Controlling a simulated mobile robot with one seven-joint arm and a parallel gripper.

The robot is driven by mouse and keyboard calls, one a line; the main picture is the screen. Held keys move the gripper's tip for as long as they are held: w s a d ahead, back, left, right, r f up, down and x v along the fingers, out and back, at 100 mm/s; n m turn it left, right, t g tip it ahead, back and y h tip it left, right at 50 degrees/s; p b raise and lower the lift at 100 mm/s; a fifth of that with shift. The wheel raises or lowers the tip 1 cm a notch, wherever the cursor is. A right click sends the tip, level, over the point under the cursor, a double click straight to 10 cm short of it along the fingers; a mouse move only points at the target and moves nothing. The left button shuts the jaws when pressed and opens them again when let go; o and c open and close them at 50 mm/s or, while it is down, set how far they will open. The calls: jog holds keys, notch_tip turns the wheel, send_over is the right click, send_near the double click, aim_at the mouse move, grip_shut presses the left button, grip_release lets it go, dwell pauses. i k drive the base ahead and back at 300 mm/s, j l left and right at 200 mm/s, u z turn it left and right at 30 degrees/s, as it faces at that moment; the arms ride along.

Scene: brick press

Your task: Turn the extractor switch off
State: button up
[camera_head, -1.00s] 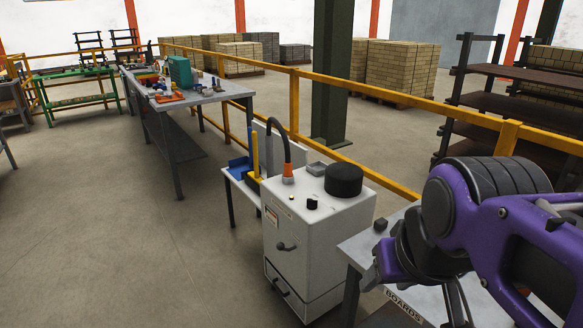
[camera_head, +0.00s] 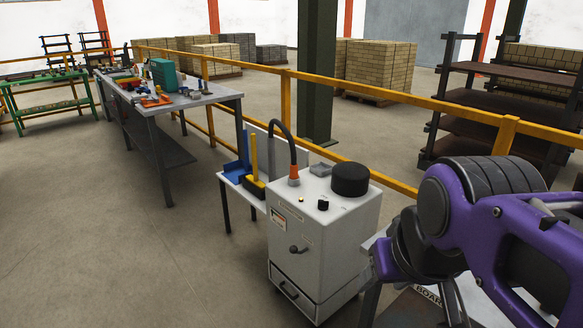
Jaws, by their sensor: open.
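The extractor (camera_head: 345,235) is a pale grey cabinet at the middle of the view, with a black round cap (camera_head: 350,180) and a dark hose (camera_head: 288,140) in an orange fitting on its top. A small black knob (camera_head: 323,204), which looks like the switch, stands on the top near the front edge. Its setting is too small to read. A small brass-coloured button or lamp (camera_head: 302,199) is beside it. My purple arm fills the lower right, to the right of the extractor.
A low table (camera_head: 228,181) with blue and yellow items stands behind the extractor's left side. A long workbench (camera_head: 222,97) is further back left. A yellow railing (camera_head: 390,96) runs behind. A plate lettered "BOARDS" lies under my arm. Floor at left is clear.

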aim_at(323, 205)
jog(key=i+j+z, duration=0.15)
jog(key=j, duration=0.25)
jog(key=i+j+z, duration=0.2)
jog(key=j, duration=0.2)
jog(key=i+j+z, duration=0.15)
jog(key=j, duration=0.2)
jog(key=j+z, duration=0.2)
jog(key=j, duration=0.15)
jog(key=i+j+z, duration=0.2)
jog(key=j, duration=0.2)
jog(key=i+j+z, duration=0.2)
jog(key=j, duration=0.2)
jog(key=i, duration=0.05)
